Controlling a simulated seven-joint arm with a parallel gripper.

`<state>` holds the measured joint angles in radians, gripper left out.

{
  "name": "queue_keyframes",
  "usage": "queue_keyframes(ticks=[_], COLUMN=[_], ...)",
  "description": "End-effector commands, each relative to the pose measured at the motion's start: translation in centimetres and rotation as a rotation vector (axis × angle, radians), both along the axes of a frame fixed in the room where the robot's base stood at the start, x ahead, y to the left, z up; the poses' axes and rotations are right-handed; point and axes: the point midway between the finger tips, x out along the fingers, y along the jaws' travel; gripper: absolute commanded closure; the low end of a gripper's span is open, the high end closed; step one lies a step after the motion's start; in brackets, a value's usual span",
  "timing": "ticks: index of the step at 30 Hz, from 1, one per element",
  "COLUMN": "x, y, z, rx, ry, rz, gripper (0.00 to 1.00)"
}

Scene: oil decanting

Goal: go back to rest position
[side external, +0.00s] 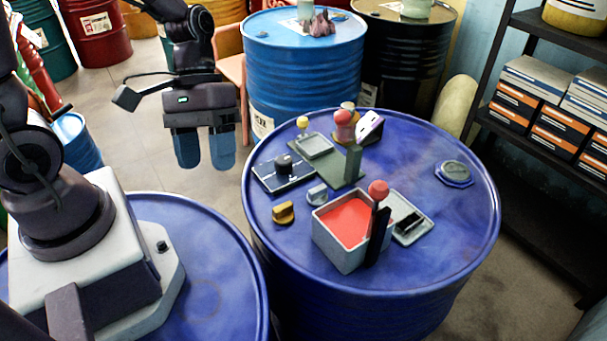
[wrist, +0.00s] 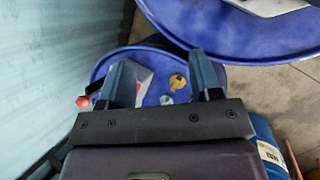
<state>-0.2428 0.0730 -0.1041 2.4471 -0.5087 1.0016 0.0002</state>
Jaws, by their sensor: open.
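My gripper (side external: 205,150) hangs in the air to the left of the work drum, its two blue fingers pointing down, apart and with nothing between them. In the wrist view my gripper (wrist: 160,82) also shows its fingers spread, with the drum top far below. The blue drum (side external: 440,235) carries several small items. Near its front stands a grey open box (side external: 335,248) with red inside, and a dark upright piece with a red ball (side external: 378,188) on top is at its right side.
On the drum are a yellow knob (side external: 284,212), a dark tray (side external: 283,175), a green plate with a post (side external: 352,165) and a grey tray (side external: 418,222). A light blue drum (side external: 310,65) stands behind. A shelf (side external: 515,125) with boxes is at right. The air around my gripper looks clear.

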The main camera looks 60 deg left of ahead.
Motion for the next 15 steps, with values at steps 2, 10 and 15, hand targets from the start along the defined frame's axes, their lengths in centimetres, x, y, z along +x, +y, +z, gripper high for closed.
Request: queue_keyframes(ticks=[2, 10, 15], x=[0.1, 0.2, -0.5], y=[1.5, 4.9, 5.0], z=[1.9, 8.9, 12.4], rx=[0.121, 0.452, 0.526], ry=[-0.143, -0.561, -0.737], rz=[-0.104, -0.338, -0.373], gripper=[0.42, 0.42, 0.42])
